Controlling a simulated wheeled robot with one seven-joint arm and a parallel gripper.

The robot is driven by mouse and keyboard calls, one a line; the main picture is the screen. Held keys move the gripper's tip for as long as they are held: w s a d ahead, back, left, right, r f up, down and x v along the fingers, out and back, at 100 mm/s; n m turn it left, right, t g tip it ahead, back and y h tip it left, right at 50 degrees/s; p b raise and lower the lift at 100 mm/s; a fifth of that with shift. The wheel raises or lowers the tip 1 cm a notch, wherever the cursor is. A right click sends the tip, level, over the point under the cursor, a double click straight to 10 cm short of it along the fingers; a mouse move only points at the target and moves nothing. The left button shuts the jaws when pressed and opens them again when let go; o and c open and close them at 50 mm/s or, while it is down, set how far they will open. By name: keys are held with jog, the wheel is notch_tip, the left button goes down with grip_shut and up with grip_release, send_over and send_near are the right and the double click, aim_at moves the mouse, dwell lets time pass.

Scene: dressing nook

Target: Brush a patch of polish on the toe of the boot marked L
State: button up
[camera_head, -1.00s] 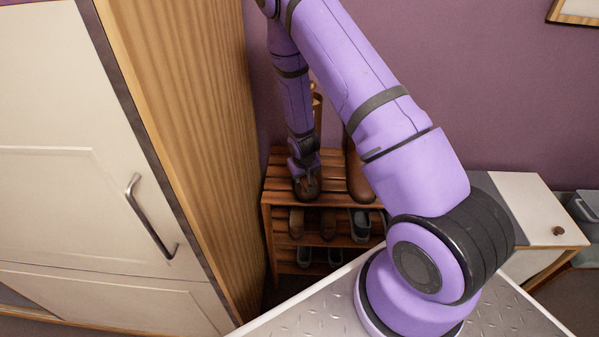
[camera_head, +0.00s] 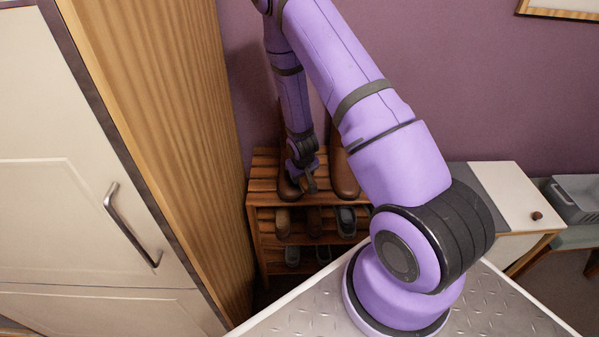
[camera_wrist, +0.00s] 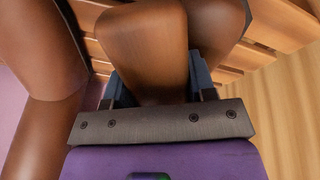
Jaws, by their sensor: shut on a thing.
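Two tall brown boots stand on top of the shoe rack: a left one (camera_head: 287,188) and a right one (camera_head: 345,178), both partly behind my arm. My gripper (camera_head: 308,182) is low between them, close to the left boot's toe. In the wrist view my gripper (camera_wrist: 160,88) is shut on a brown, wood-like block, apparently the brush (camera_wrist: 145,42), which points away from the fingers. One boot (camera_wrist: 40,85) fills the left of that view; another brown boot surface (camera_wrist: 218,25) is just behind the brush. No L mark or polish patch is readable; contact cannot be told.
The slatted wooden shoe rack (camera_head: 262,187) holds several shoes on its lower shelves. A tall wood-sided wardrobe (camera_head: 190,150) stands close on the left. A white-topped cabinet (camera_head: 510,190) and a grey bin (camera_head: 578,200) stand at right.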

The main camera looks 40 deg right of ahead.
aim_at(283, 180)
jog(key=shift+w+a, duration=0.65)
jog(key=shift+a, duration=0.3)
jog(key=shift+w+a, duration=0.6)
jog(key=shift+a, duration=0.4)
jog(key=shift+w+a, duration=0.65)
jog(key=shift+a, duration=0.3)
jog(key=shift+s+d, duration=0.1)
jog(key=shift+d, duration=0.05)
jog(key=shift+s+d+f, duration=0.1)
jog(key=shift+s+d, duration=0.5)
jog(key=shift+d, duration=0.3)
jog(key=shift+s+d, duration=0.65)
jog(key=shift+d, duration=0.3)
jog(key=shift+s+d+f, duration=0.1)
jog(key=shift+s+d, duration=0.5)
jog(key=shift+d, duration=0.3)
jog(key=shift+r, duration=0.1)
jog(key=shift+v, duration=2.95)
jog(key=shift+r, duration=0.15)
